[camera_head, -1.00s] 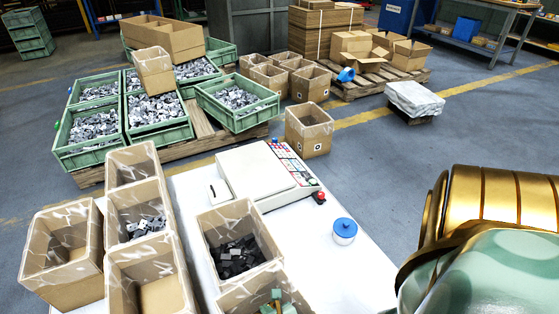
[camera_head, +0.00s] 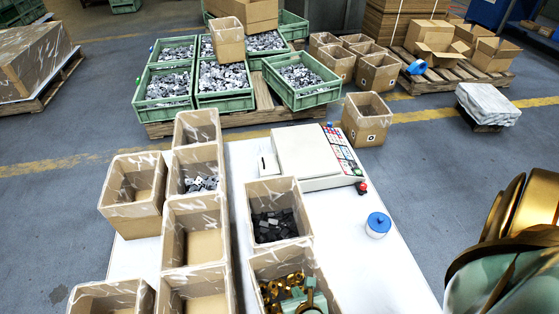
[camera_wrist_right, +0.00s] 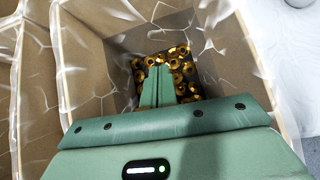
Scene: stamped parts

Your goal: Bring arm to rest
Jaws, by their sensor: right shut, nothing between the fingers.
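My right gripper (camera_head: 299,299) shows at the bottom of the head view, with pale green fingers inside a cardboard box (camera_head: 281,264) that holds brass-coloured rings (camera_head: 271,289). In the right wrist view the right gripper (camera_wrist_right: 158,68) is shut, its two fingers together with nothing between them. It points down into the same box, over the brass rings (camera_wrist_right: 188,66). I cannot tell whether the fingertips touch the rings. My gold and green right arm shows at the right edge of the head view. My left gripper is not in view.
Several cardboard boxes stand on the white table (camera_head: 348,214), including one of dark parts (camera_head: 275,190) behind the ring box. The table's right side is mostly bare. Green crates (camera_head: 222,101) lie beyond.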

